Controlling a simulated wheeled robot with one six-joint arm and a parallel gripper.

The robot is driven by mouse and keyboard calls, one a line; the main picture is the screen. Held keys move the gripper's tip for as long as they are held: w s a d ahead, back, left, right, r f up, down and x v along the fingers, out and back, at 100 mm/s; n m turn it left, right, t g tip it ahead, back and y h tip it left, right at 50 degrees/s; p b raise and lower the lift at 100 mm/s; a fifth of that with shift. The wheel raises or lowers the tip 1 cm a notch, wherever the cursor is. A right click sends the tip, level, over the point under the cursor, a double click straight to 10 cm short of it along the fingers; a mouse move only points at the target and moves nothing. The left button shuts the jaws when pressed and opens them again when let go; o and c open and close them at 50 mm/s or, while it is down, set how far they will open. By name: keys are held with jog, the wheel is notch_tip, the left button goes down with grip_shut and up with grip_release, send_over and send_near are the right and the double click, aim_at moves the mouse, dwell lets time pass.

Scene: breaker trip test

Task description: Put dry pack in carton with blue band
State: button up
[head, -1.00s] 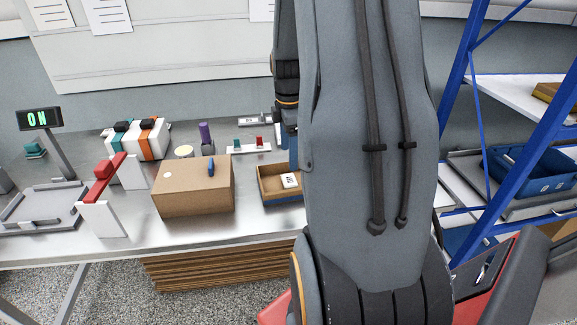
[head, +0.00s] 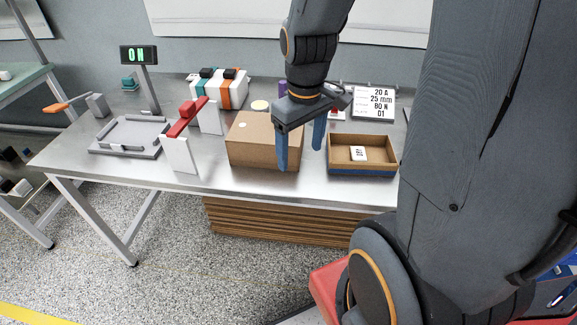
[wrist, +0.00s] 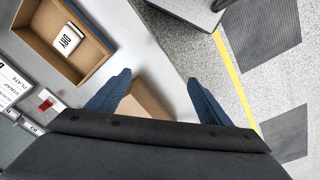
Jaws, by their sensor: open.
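The carton with a blue band (head: 362,170) is an open brown box on the table, the band running around its base. The small white dry pack (head: 359,153) lies inside it on the floor; the wrist view shows the pack (wrist: 68,40) with its DRY label up, inside the carton (wrist: 28,42). My gripper (head: 300,158) is open and empty, fingers pointing down, left of the banded carton and in front of a closed brown carton (head: 255,150) in the picture. In the wrist view the fingers (wrist: 158,77) are apart with nothing held.
A red-topped white stand (head: 183,150), a grey tray fixture (head: 130,137) and an ON display (head: 139,55) stand to the left. A white box with orange and teal bands (head: 220,90) is behind. A sign plate (head: 374,103) stands behind the banded carton. The front table strip is clear.

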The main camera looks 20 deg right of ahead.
jog(key=s+a+m, duration=0.3)
jog(key=s+a, duration=0.1)
jog(key=a, duration=0.1)
jog(key=shift+f, duration=0.3)
